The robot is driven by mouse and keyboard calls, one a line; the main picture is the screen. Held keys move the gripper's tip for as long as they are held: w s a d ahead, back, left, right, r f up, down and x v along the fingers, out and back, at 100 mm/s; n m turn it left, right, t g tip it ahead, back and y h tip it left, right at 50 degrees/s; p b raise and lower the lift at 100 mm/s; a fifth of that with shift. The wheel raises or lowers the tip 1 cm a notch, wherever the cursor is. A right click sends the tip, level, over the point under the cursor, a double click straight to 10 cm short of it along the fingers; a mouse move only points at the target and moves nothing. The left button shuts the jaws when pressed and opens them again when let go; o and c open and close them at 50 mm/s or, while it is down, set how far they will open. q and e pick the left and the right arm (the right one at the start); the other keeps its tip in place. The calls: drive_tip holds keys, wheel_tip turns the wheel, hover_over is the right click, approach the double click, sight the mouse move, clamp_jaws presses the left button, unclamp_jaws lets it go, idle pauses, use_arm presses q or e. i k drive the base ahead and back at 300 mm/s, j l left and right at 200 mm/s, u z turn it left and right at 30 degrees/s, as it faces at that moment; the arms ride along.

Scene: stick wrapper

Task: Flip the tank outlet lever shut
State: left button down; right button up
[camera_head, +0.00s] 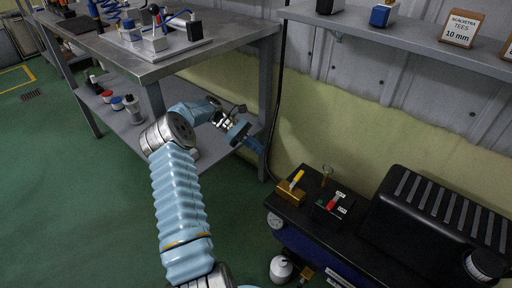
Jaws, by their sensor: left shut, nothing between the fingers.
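A dark blue tank (300,245) with a flat black top (310,218) stands at the lower right. On its top, near the left end, is a brass valve (288,194) with a yellow lever (297,179) that sticks up at a slant. I take this to be the outlet lever. My left gripper (254,146) is shut and empty, up and to the left of the valve, in front of the workbench leg and clear of the lever. Its fingertips are small and hard to make out. My right gripper is out of view.
A red switch (334,201) and a brass fitting (327,175) sit beside the valve. A black ribbed housing (435,225) fills the right. A metal workbench (150,65) stands behind my left arm. A grey shelf (410,40) overhangs the wall.

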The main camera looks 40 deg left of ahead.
sight(297, 178)
drive_tip(key=k+l, duration=0.45)
drive_tip(key=l, duration=0.25)
drive_tip(key=k+l, duration=0.25)
drive_tip(key=l, duration=0.1)
